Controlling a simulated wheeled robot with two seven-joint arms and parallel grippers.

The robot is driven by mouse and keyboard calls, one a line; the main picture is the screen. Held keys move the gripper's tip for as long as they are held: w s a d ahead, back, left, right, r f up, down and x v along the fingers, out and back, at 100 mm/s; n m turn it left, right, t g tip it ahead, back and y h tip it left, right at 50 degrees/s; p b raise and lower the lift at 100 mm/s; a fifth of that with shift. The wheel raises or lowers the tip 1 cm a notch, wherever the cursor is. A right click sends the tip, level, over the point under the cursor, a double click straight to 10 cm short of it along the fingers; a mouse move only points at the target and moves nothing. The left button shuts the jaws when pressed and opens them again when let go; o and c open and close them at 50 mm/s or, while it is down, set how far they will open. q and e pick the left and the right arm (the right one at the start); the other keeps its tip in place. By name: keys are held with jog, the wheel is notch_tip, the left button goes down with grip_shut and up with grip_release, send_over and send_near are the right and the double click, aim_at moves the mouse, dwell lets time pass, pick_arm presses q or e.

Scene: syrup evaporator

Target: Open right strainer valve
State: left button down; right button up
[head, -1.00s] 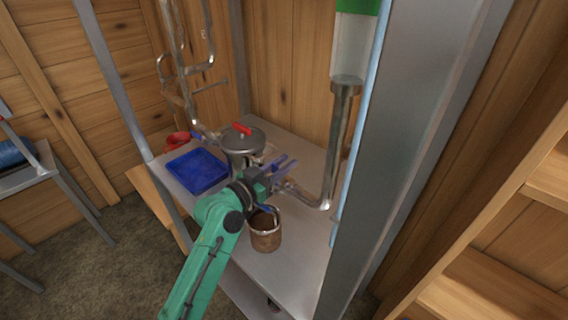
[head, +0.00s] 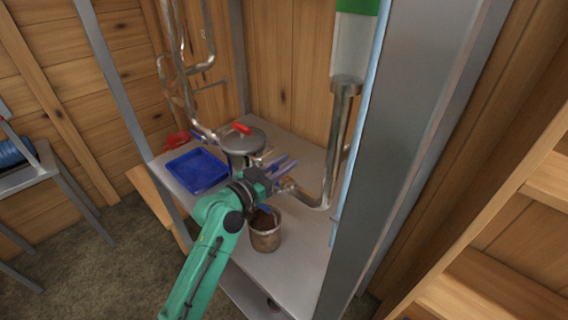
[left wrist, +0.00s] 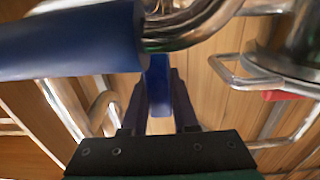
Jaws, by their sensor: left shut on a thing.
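The strainer (head: 240,142) is a round steel vessel with a red knob on its lid, standing on the shelf. Blue valve handles (head: 284,163) show beside it, at the pipe on its right. My left gripper (head: 268,181) reaches in over the shelf at these valves. In the left wrist view my left gripper (left wrist: 160,100) has its dark fingers shut on a narrow blue valve handle (left wrist: 159,72). A thicker blue handle (left wrist: 70,42) crosses close to the camera at upper left. The gripper partly hides the valve bodies, so I cannot tell how far the held valve is turned. My right gripper is not in view.
A brown-filled metal pot (head: 265,236) stands on the shelf (head: 285,262) just below my gripper. A blue tray (head: 196,171) lies left of the strainer. A steel pipe (head: 333,150) rises on the right. A wide grey post (head: 420,130) bounds the right side.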

pick_arm(q)
jog(key=shift+f, duration=0.1)
dwell(0.3)
jog(key=shift+s+d+f+m+b, duration=0.15)
jog(key=shift+s+d+m+b, duration=0.2)
jog(key=shift+m+b, duration=0.25)
jog(key=shift+s+d+f+m+b, duration=0.1)
jog(key=shift+s+d+m+b, duration=0.25)
jog(key=shift+m, duration=0.45)
jog(key=shift+s+d+f+m+b, duration=0.25)
jog(key=shift+s+d+m+b, duration=0.2)
jog(key=shift+m, duration=0.6)
jog(key=shift+s+d+f+m+b, duration=0.25)
jog(key=shift+s+d+m, duration=0.2)
jog(key=shift+m, duration=0.6)
jog(key=c, duration=0.7)
grip_release()
jog(key=shift+r, duration=0.1)
